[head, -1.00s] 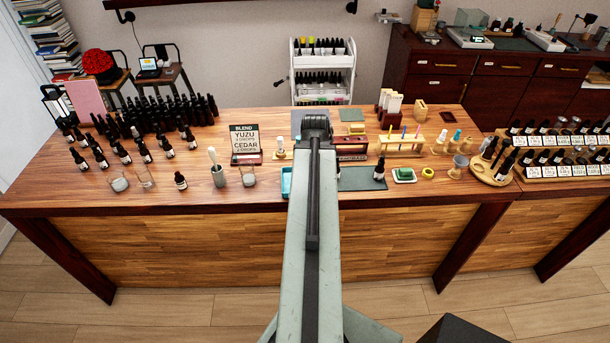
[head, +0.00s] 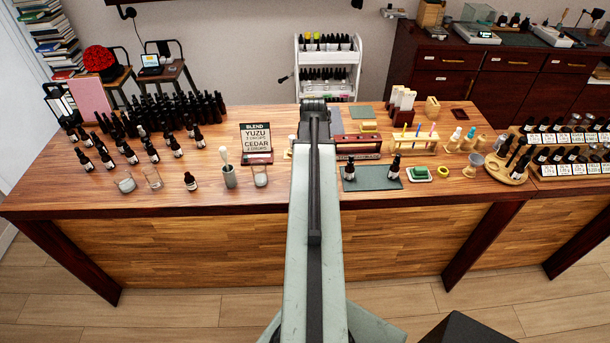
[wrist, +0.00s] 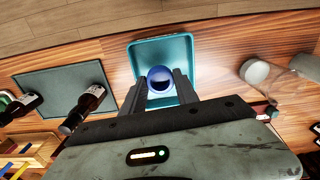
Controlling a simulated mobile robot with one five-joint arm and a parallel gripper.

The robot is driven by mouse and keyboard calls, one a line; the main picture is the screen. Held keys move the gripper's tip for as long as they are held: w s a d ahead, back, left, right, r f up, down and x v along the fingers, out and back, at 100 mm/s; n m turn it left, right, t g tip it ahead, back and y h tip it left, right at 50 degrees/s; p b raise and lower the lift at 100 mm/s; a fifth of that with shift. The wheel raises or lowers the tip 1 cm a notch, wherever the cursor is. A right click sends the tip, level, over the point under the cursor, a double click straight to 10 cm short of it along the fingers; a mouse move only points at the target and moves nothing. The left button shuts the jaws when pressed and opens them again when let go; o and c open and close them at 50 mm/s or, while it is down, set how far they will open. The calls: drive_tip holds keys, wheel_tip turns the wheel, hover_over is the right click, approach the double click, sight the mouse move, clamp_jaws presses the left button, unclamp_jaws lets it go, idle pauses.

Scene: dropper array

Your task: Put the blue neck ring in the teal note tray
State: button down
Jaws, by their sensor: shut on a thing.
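The blue neck ring (wrist: 158,76) shows in the wrist view between the two dark fingers of my gripper (wrist: 160,87), which is shut on it. The teal note tray (wrist: 146,46) is a shallow square tray below the ring. Seen from the wrist, the ring lies within the tray's outline. I cannot tell how high the ring is above the tray floor. In the head view my arm hides the tray, the ring and the fingertips.
A dark mat (head: 371,184) with two dark bottles (head: 348,170) (head: 393,170) lies right of my arm. Left of my arm stand a clear glass (head: 260,177) and a grey cup with a pestle (head: 229,177). A blend sign (head: 256,143) stands behind them.

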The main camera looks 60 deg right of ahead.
drive_tip(key=f+b, duration=0.4)
drive_tip(key=shift+w+d+f, duration=0.1)
drive_tip(key=shift+w+d, duration=0.15)
drive_tip(key=shift+w, duration=0.15)
drive_tip(key=shift+w+a+r, duration=0.15)
drive_tip(key=shift+w+r, duration=0.05)
drive_tip(key=shift+w, duration=0.1)
drive_tip(key=shift+s+f, duration=0.1)
drive_tip(key=shift+f, duration=0.05)
drive_tip(key=c, duration=0.9)
unclamp_jaws()
wheel_tip(320, 180, up, 12)
drive_tip(key=p, duration=1.2)
drive_tip(key=shift+r, duration=0.2)
